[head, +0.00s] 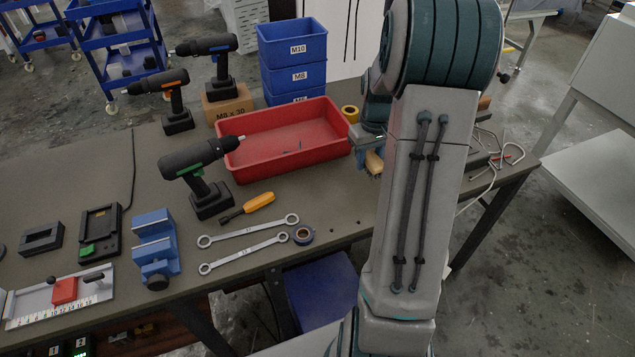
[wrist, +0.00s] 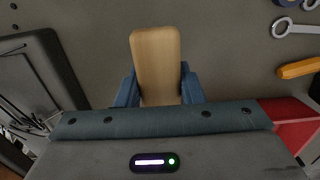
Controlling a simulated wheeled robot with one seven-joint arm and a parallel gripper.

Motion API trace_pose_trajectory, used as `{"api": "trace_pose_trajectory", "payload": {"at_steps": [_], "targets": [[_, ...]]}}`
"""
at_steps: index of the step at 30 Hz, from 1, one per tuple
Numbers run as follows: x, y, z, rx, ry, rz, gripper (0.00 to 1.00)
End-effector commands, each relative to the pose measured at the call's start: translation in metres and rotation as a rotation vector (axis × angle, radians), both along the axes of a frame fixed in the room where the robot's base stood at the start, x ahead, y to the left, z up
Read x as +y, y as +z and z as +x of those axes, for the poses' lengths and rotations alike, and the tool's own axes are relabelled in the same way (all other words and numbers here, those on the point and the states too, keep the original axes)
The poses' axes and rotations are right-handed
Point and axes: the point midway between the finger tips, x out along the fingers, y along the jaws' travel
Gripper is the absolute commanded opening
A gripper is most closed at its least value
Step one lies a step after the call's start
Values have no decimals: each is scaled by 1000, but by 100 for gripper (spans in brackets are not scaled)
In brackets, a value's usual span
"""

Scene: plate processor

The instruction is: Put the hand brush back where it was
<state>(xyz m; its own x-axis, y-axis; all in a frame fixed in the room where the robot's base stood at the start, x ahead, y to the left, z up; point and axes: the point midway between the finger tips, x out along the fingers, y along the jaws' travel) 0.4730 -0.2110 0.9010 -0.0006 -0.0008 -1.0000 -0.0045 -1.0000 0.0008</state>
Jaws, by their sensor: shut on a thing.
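The hand brush shows its light wooden body (wrist: 156,50) in the wrist view, pointing away from the palm. My gripper (wrist: 158,85) has its blue fingers on both sides of the wood and is shut on it. In the head view the brush (head: 374,162) is a small tan piece below my gripper (head: 368,150), just right of the red bin and partly hidden by my arm. The bristles cannot be made out. I cannot tell whether the brush touches the table.
The red bin (head: 290,165) is left of my gripper, with a yellow tape roll (head: 350,113) at its corner. A dark tray (wrist: 35,80) and loose cables (head: 490,165) are nearby. Bare tabletop lies ahead in the wrist view.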

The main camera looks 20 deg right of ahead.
Motion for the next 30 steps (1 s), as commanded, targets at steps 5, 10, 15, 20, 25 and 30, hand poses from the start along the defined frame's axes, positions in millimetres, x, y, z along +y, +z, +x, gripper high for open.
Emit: {"api": "trace_pose_trajectory", "payload": {"at_steps": [5,10,15,20,25,30], "targets": [[32,-19,10,4,9,3,13],[70,-43,22,4,9,2,13],[97,-61,33,3,5,2,13],[107,-68,36,1,2,1,13],[108,-83,36,4,2,1,13],[108,-105,36,4,2,2,13]]}}
